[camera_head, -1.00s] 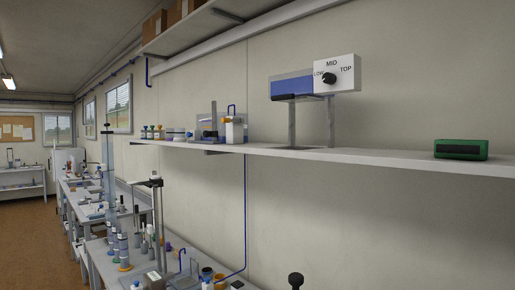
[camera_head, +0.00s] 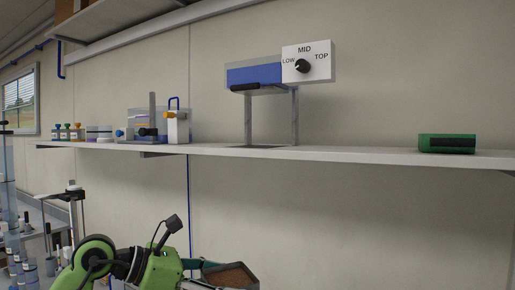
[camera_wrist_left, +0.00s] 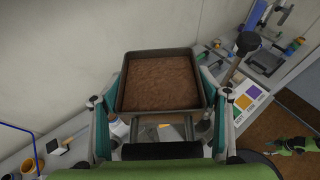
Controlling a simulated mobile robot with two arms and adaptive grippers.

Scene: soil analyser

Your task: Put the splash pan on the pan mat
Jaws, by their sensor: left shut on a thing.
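A dark square pan (camera_wrist_left: 121,97) filled with brown, soil-like material, apparently the splash pan, is held in my left gripper (camera_wrist_left: 160,88). In the wrist view the teal fingers stand along its left and right sides, and the pan looks about level. In the head view the pan (camera_head: 232,275) shows at the bottom edge, below the wall shelf, with my left gripper (camera_head: 200,265) beside it; its lower part is cut off. I cannot pick out the pan mat for certain in either view.
The wall shelf (camera_head: 350,153) carries a blue-fronted unit with a LOW-MID-TOP dial (camera_head: 302,66), a green box (camera_head: 446,143), a clear tank (camera_head: 150,123) and small bottles. Below, a cluttered bench holds a coloured card (camera_wrist_left: 246,100) and a dark-headed post (camera_wrist_left: 247,42).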

